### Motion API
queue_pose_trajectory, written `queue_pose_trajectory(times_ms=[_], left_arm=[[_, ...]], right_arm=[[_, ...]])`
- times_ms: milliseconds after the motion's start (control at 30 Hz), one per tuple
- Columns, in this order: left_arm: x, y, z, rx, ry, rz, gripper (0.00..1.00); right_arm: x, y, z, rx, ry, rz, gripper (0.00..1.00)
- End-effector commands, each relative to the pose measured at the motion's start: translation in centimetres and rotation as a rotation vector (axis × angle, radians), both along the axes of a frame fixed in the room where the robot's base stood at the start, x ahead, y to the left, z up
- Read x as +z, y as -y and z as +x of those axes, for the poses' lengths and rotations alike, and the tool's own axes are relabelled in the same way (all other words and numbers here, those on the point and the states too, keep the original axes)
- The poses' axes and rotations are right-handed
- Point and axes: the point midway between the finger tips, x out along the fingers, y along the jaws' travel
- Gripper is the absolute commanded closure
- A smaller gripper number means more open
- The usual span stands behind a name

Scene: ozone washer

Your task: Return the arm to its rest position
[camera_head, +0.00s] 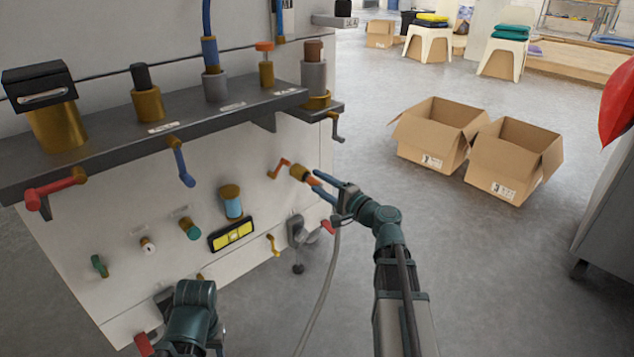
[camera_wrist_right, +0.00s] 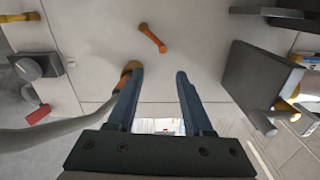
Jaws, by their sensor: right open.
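My right gripper (camera_head: 319,183) is open, its blue fingers pointing at the pale washer panel (camera_head: 262,215) in the head view. In the right wrist view the gripper (camera_wrist_right: 158,72) has nothing between its fingertips. A gold and orange hose fitting (camera_head: 299,172) is at the panel near the fingertips. In the right wrist view the fitting (camera_wrist_right: 131,67) is just outside the left finger, partly hidden by it; I cannot tell whether they touch.
A grey hose (camera_head: 331,275) hangs beside the right gripper. An orange handle (camera_head: 279,167) is close to the fitting. The dark shelf (camera_head: 110,146) juts out above. Two open cardboard boxes (camera_head: 428,153) (camera_head: 498,177) stand on clear floor at the right.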

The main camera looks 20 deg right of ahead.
Motion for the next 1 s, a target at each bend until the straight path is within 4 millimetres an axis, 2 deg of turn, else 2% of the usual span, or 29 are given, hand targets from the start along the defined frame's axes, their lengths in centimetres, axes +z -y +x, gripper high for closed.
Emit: queue_pose_trajectory(times_ms=[333, 433, 467, 567, 633, 733, 800, 900, 1000], left_arm=[[0.0, 0.0, 0.0, 0.0, 0.0, 0.0, 0.49], [0.6, 0.0, 0.0, 0.0, 0.0, 0.0, 0.49], [1.0, 0.0, 0.0, 0.0, 0.0, 0.0, 0.49], [2.9, 0.0, 0.0, -0.001, -0.001, 0.0, 0.49], [4.8, 0.0, 0.0, -0.003, -0.001, 0.0, 0.49], [7.6, 0.0, 0.0, -0.004, -0.002, 0.002, 0.49], [9.6, 0.0, 0.0, -0.006, -0.003, 0.002, 0.49], [12.3, -0.1, -0.1, -0.008, -0.003, 0.002, 0.49], [14.5, -0.1, -0.1, -0.009, -0.004, 0.003, 0.49]], right_arm=[[0.0, -0.1, 0.0, 0.001, -0.001, -0.001, 0.49], [0.2, -1.4, 0.0, 0.031, -0.012, -0.027, 0.49], [0.2, -2.4, -0.1, 0.052, -0.022, -0.047, 0.49], [0.1, -7.3, -0.6, 0.168, -0.072, -0.157, 0.49], [-0.5, -12.1, -1.8, 0.29, -0.125, -0.275, 0.49], [-1.8, -18.8, -4.8, 0.495, -0.214, -0.479, 0.49], [-2.9, -22.7, -7.7, 0.645, -0.283, -0.639, 0.49], [-4.2, -26.2, -12.2, 0.839, -0.382, -0.867, 0.49], [-4.8, -27.5, -16.3, 0.994, -0.473, -1.078, 0.49]])
